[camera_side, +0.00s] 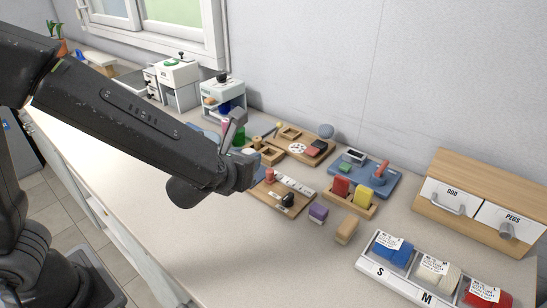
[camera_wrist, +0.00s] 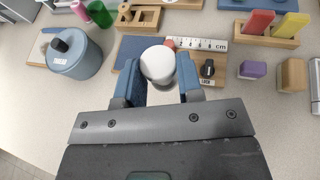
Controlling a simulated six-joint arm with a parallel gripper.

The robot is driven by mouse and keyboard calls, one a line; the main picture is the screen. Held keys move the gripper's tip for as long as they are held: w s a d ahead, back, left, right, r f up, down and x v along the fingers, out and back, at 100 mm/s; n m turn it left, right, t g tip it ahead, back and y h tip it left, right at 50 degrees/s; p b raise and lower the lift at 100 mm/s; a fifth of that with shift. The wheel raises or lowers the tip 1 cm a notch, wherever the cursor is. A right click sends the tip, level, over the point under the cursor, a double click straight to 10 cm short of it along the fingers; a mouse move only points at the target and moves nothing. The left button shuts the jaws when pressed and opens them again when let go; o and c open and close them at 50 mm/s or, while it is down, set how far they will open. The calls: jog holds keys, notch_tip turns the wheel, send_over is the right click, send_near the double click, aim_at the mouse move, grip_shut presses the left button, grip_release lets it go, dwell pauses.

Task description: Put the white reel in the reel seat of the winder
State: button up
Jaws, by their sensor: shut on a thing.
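In the wrist view the white reel (camera_wrist: 158,62) shows as a round white top between the two blue-lined fingers of my gripper (camera_wrist: 161,80), which is shut on it. The reel appears above the worktop, but its exact height is unclear. In the side view my gripper (camera_side: 240,155) is over the middle of the counter, and the reel is not clearly visible there. I cannot identify the winder or its reel seat for certain. A dark blue flat piece (camera_wrist: 127,52) lies partly hidden behind the reel and the left finger.
A ruler board (camera_wrist: 207,45) with a black LOCK knob (camera_wrist: 207,69) lies close by on the right. A blue-grey canister (camera_wrist: 74,55) stands left. Purple (camera_wrist: 252,69) and wooden (camera_wrist: 292,74) blocks stand farther right. The counter's front area (camera_side: 270,255) is clear.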

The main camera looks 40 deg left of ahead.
jog(key=w+a+r+n+g+y, duration=0.1)
jog(key=w+a+n+y, duration=0.15)
jog(key=w, duration=0.45)
jog(key=w+a+r+n+g+y, duration=0.1)
jog(key=w+a+n+y, duration=0.15)
jog(key=w, duration=0.45)
jog(key=w+a+n+g+y, duration=0.3)
jog(key=w+a+n+g, duration=0.1)
jog(key=w+a, duration=0.85)
send_over(291, 140)
jog(key=w, duration=0.2)
jog(key=f, duration=0.7)
jog(key=shift+s+a+f, duration=0.15)
jog(key=shift+a+f, duration=0.05)
jog(key=shift+a, duration=0.05)
jog(key=shift+f, duration=2)
jog(key=shift+f, duration=0.15)
jog(key=o, duration=0.7)
